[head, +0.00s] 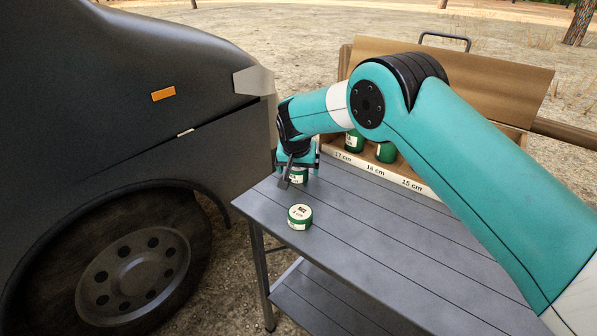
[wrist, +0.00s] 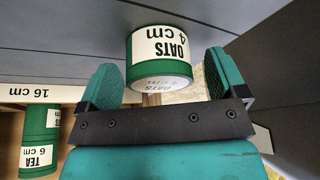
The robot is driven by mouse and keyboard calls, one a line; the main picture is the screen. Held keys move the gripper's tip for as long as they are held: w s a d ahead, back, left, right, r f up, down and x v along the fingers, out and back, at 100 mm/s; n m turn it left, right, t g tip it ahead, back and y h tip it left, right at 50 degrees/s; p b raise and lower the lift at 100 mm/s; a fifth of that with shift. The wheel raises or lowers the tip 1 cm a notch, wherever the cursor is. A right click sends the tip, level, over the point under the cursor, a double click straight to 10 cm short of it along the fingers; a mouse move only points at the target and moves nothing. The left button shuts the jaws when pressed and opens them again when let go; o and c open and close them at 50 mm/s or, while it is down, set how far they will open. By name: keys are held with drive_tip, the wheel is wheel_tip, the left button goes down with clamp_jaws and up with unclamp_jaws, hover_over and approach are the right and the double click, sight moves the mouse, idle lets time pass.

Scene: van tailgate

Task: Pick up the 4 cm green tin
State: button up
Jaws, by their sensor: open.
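A green tin with a white label reading OATS 4 cm (wrist: 163,45) stands on the grey table. In the wrist view it is ahead of and between the two green finger pads of my gripper (wrist: 160,68). The pads are spread, with a visible gap on each side of the tin. In the head view my gripper (head: 299,171) points down over this tin (head: 298,177), which is partly hidden behind a finger. A second green tin (head: 299,217), its top label seeming to read RICE, stands nearer the front; its size print is too small to be sure of.
A wooden box (head: 450,77) at the back has compartments labelled 17, 16 and 15 cm, with green tins inside. A tin marked TEA 6 cm (wrist: 40,135) shows in the wrist view. A dark van (head: 130,110) stands at left.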

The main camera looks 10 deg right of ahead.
drive_tip(key=c, duration=1)
drive_tip(key=shift+c, duration=0.2)
